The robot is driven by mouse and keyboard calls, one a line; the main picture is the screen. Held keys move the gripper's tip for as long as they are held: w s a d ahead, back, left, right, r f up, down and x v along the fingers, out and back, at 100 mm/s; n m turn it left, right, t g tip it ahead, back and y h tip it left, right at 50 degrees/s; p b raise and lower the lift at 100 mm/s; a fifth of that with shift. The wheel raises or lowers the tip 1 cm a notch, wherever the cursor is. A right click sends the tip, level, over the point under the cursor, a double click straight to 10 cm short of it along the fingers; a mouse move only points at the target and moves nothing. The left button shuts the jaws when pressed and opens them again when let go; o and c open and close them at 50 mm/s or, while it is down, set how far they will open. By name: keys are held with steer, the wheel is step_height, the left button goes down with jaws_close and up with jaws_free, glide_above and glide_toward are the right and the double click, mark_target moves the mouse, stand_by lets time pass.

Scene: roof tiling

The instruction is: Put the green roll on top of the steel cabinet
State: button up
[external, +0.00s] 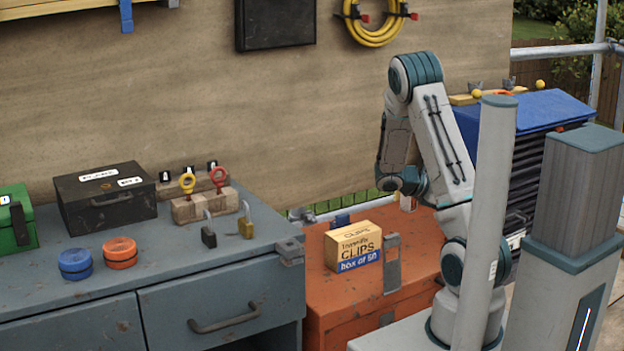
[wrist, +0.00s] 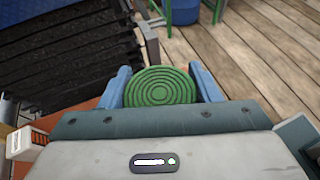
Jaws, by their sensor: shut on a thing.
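The green roll (wrist: 160,88) shows in the wrist view as a round disc with concentric rings. My gripper (wrist: 163,76) is shut on it, with a blue finger on each side. In the external view the forearm hangs down above the orange chest; the gripper is mostly hidden there and I cannot make out the roll. The steel cabinet (external: 215,280), grey-blue with drawers, stands at the left of the external view, left of my arm. A blue roll (external: 75,264) and an orange roll (external: 120,253) lie on its top.
On the cabinet top are a black cash box (external: 107,200), a green box (external: 17,222), and wooden blocks with padlocks (external: 205,205). Bare top lies right of the orange roll. A clips box (external: 353,247) stands on the orange chest (external: 345,302). Dark stacked shingles (wrist: 65,50) are beside the gripper.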

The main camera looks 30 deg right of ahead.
step_height(320, 180, up, 26)
steer(key=w+a+r+n+t+p, duration=0.3)
steer(key=w+a+n+t+p, duration=0.45)
steer(key=w+a, duration=0.85)
steer(key=w+a+n+t+y+p, duration=0.1)
steer(key=a+n+t+y+p, duration=0.4)
steer(key=a, duration=1.4)
steer(key=n+t+y+p, duration=0.6)
steer(key=n+y+p, duration=0.25)
steer(key=p, duration=0.55)
glide_above(162, 247)
steer(key=shift+n+g+h, duration=0.25)
steer(key=shift+n+h, duration=0.1)
steer(key=shift+n, duration=0.05)
step_height(162, 247, down, 15)
steer(key=shift+r, duration=0.1)
steer(key=shift+f+p, duration=0.85)
steer(key=shift+f, duration=1.2)
